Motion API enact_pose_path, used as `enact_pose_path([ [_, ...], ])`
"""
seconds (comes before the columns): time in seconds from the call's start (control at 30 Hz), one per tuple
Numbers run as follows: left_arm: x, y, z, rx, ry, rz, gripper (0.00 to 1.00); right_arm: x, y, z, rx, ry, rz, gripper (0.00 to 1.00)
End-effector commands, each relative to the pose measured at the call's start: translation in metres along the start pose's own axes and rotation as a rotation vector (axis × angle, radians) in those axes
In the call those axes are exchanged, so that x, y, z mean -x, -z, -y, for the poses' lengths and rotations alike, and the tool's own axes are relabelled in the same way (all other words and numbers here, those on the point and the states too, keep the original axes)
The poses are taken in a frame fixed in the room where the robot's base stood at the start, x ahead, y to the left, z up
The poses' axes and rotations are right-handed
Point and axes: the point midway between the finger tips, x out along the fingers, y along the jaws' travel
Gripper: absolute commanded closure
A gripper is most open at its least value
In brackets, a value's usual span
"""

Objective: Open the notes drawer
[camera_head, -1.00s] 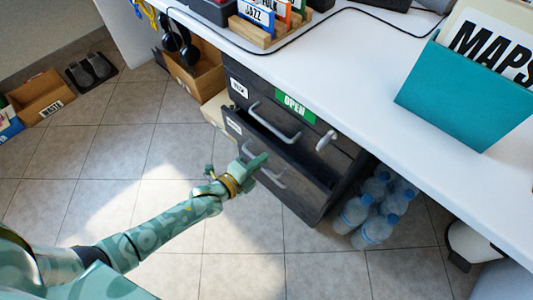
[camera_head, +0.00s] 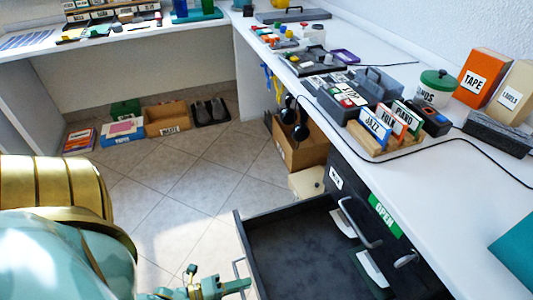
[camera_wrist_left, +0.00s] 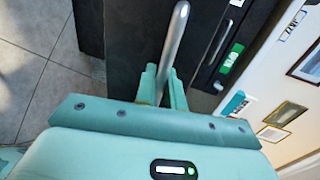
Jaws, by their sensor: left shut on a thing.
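A dark drawer (camera_head: 285,235) stands pulled well out of the cabinet under the white desk. Its label does not show now, so I cannot read whether it is the notes drawer. Its front panel (camera_head: 243,245) faces left, with a metal handle (camera_head: 239,268) on it. My left gripper (camera_head: 245,285) is at this handle at the bottom of the head view. In the left wrist view my left gripper (camera_wrist_left: 164,88) is shut on the handle bar (camera_wrist_left: 178,40). My right gripper is not in view.
The upper drawer (camera_head: 352,190), with a handle (camera_head: 358,225) and a green OPEN sign (camera_head: 384,215), is shut. A cardboard box (camera_head: 297,152) stands on the floor beyond the cabinet. The tiled floor (camera_head: 190,200) left of the drawer is clear.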

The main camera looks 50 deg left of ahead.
Motion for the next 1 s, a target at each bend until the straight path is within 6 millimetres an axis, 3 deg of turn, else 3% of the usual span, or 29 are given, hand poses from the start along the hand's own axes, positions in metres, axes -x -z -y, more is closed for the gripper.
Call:
enact_pose_path([
  [0.2,0.043,0.0,-0.011,0.0,-0.006,0.0,1.0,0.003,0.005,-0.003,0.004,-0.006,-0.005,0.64],
  [0.4,0.065,0.0,-0.015,-0.001,-0.004,0.0,1.0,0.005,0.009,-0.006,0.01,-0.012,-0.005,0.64],
  [0.97,0.074,0.0,-0.016,-0.001,-0.003,0.001,1.0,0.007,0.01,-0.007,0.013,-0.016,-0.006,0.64],
  [1.0,0.074,0.0,-0.016,-0.001,-0.003,0.001,0.84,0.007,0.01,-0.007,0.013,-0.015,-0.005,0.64],
])
